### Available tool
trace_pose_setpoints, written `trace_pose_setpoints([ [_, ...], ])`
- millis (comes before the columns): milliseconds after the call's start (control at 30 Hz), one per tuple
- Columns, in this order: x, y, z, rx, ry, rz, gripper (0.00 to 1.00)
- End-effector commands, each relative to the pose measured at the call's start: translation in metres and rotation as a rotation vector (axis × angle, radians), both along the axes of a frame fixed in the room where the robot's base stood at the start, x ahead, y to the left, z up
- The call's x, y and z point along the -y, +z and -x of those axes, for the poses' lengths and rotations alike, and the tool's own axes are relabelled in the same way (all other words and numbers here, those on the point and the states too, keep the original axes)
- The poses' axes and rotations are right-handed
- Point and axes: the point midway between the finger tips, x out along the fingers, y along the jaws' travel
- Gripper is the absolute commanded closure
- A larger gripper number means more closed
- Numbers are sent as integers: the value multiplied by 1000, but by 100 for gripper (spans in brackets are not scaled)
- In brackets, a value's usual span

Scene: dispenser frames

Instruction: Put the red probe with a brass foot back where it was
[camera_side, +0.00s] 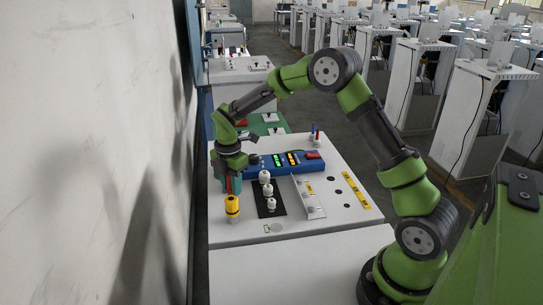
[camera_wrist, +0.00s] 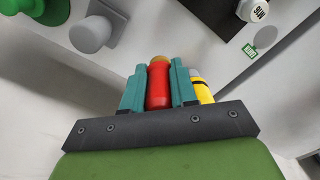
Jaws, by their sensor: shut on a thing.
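The red probe (camera_wrist: 158,88) is clamped between the two teal fingers of my gripper (camera_wrist: 159,72) in the wrist view. Its brass foot (camera_wrist: 158,59) sticks out past the fingertips. In the side view my gripper (camera_side: 230,184) is over the left edge of the white bench top, and a narrow strip of the red probe shows between its fingers. A yellow piece with a dark band (camera_side: 232,206) shows just below and in front of the gripper. In the wrist view the yellow piece (camera_wrist: 202,92) is partly hidden behind the right finger. I cannot tell the gap between them.
A black plate (camera_side: 270,204) carries white stoppers. Behind it is a blue unit (camera_side: 289,162) with lit displays. A metal bracket (camera_side: 308,196), dark round spots and a yellow strip (camera_side: 356,190) lie to the right. Small red and blue pieces stand at the back. A wall rises close on the left.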

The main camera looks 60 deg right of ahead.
Motion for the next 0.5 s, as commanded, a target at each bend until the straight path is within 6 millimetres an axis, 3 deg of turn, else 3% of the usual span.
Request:
trace_pose_setpoints([
  [167, 0, -3, -7, -2, 1, 0, 100],
  [400, 0, -34, -7, -3, 2, 1, 100],
  [500, 0, -36, -7, 0, 1, 1, 100],
])
